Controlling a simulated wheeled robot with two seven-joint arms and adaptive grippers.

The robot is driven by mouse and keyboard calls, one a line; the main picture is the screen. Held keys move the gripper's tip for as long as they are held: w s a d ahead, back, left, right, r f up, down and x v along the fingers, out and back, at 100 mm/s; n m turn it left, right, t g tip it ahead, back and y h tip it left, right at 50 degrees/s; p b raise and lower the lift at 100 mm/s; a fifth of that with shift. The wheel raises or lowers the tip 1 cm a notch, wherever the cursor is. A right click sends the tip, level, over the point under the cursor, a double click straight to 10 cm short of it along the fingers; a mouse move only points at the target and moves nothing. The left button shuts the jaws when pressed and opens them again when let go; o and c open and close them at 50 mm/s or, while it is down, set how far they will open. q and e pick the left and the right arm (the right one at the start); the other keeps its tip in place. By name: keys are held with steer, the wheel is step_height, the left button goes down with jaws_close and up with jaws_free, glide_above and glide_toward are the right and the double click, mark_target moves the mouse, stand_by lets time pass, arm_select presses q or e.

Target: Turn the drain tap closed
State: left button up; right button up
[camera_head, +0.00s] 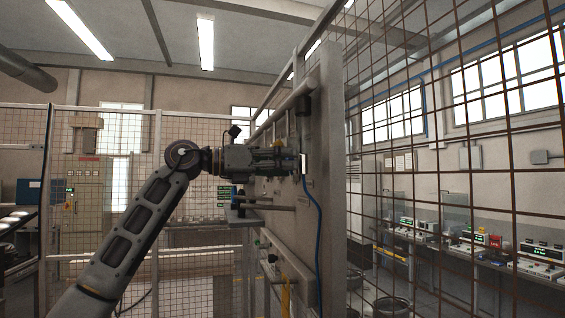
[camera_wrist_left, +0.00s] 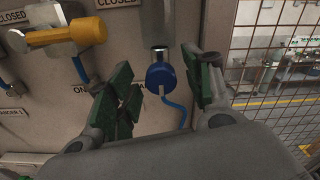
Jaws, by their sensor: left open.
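A blue round knob (camera_wrist_left: 160,77), which looks like the drain tap, sits at the lower end of a metal pipe (camera_wrist_left: 158,45) in the left wrist view. It has a small pale mark on its face. A blue hose (camera_wrist_left: 176,104) runs down from it. My left gripper (camera_wrist_left: 157,66) is open, with one green-padded finger on each side of the knob; I see no contact. In the head view my left gripper (camera_head: 292,162) is up against the panel and hides the tap. My right gripper is not in view.
A yellow-handled valve (camera_wrist_left: 65,36) is on the panel (camera_head: 330,150) left of the knob, near "CLOSED" and "ON" labels. A mesh fence (camera_head: 440,130) stands right of the panel, with benches of instruments (camera_head: 475,240) behind it. The blue hose hangs in the head view (camera_head: 318,215).

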arm_select(q)
steer(key=c, duration=1)
steer(key=shift+n, duration=0.4)
steer(key=shift+w+f+n+p, duration=0.1)
steer(key=shift+n+p, duration=0.85)
steer(key=shift+n, duration=3.35)
steer(key=shift+w+f+n+p, duration=0.1)
steer(key=shift+n+p, duration=0.8)
steer(key=shift+n, duration=3.4)
steer(key=o, duration=1)
steer(key=shift+a, duration=0.1)
